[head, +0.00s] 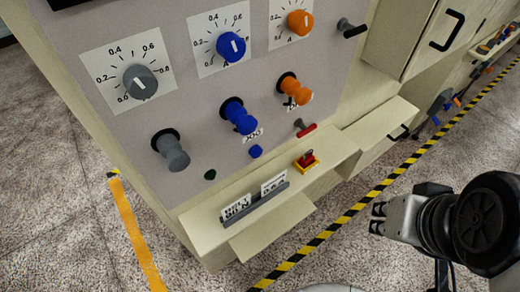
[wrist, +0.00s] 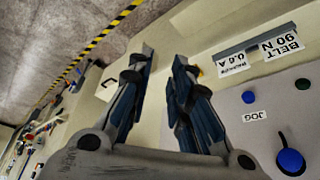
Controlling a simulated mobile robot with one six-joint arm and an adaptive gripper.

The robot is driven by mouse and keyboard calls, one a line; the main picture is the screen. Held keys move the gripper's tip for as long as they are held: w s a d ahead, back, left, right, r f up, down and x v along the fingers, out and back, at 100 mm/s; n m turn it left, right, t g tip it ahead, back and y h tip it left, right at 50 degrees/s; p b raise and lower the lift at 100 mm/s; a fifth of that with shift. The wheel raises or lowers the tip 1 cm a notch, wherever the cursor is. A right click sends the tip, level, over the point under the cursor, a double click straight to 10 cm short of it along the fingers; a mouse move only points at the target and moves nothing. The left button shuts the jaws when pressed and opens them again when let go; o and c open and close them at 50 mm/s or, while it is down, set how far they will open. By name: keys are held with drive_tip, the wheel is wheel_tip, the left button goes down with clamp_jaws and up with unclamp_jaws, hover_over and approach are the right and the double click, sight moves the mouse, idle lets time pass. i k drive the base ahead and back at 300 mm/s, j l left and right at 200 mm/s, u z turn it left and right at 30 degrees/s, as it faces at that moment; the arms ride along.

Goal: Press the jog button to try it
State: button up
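The jog button is a small round blue button (head: 255,151) low on the grey control panel. It also shows in the wrist view (wrist: 249,97), right of my fingers, beside a white label (wrist: 254,116) reading JOG. My gripper (head: 377,218) is at the lower right of the head view, well apart from the panel. In the wrist view its two dark fingers (wrist: 161,66) are apart with nothing between them. Nothing touches the button.
A ledge (head: 205,216) below the button holds a card holder (head: 255,204) and a red-and-yellow device (head: 307,160). A blue knob (head: 239,116) protrudes above the button, and a dark green button (head: 210,174) sits left. Striped floor tape (head: 345,219) runs past the cabinet.

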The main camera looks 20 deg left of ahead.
sight(255, 152)
drive_tip(key=k+j+z, duration=0.15)
drive_tip(key=j, duration=0.35)
drive_tip(key=k+j+z, duration=0.2)
drive_tip(key=j, duration=0.25)
drive_tip(key=k+j+z, duration=0.15)
drive_tip(key=k+j, duration=0.15)
drive_tip(key=j, duration=0.15)
drive_tip(key=k+j+z, duration=0.15)
drive_tip(key=k+j, duration=0.15)
drive_tip(key=j, duration=0.1)
